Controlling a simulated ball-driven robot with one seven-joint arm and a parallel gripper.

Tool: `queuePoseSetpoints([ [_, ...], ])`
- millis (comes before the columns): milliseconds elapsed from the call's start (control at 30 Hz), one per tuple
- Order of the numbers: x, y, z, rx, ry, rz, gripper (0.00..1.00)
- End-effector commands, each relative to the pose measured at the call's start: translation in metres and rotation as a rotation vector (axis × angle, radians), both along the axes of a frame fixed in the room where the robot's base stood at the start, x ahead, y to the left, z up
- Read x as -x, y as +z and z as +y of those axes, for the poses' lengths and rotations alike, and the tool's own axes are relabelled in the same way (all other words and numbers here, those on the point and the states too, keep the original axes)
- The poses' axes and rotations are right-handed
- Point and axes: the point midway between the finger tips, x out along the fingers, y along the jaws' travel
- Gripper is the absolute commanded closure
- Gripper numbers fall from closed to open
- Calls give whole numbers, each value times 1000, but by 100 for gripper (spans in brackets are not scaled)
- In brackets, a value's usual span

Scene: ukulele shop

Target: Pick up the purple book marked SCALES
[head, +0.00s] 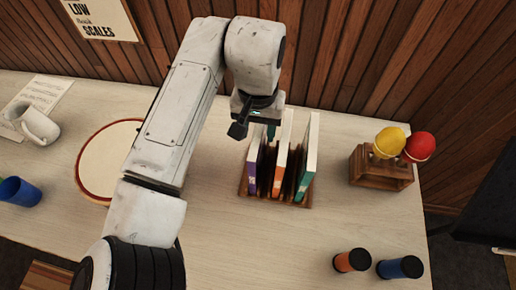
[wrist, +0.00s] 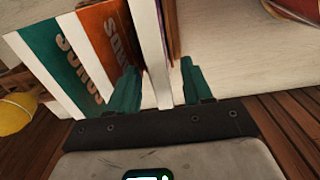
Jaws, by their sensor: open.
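The purple book (head: 252,180) stands upright at the left end of a wooden rack (head: 295,204), its purple spine toward me. An orange book (head: 280,172) and a teal book (head: 306,178) stand to its right. My gripper (head: 262,128) is over the far end of the rack, pointing down. In the wrist view my gripper (wrist: 158,82) is open, with a pale upright book edge (wrist: 150,50) between its teal fingers. It appears to be the purple book, its spine hidden there. I cannot tell whether either finger touches it.
A wooden stand (head: 381,172) with yellow and red maracas is at the right. Orange and blue shakers (head: 375,263) lie near the front. A wood-panelled wall (head: 350,50) stands behind.

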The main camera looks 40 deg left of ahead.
Motion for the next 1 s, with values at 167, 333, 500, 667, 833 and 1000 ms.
queuePoseSetpoints([
  [167, 0, -10, 0, 1, 0, -1, 50],
  [333, 0, -10, 0, 1, 0, -1, 50],
  [500, 0, -10, 0, 1, 0, -1, 65],
  [667, 0, -10, 0, 1, 0, -1, 81],
  [833, 0, -10, 0, 1, 0, -1, 97],
  [1000, 0, -10, 0, 1, 0, -1, 100],
])
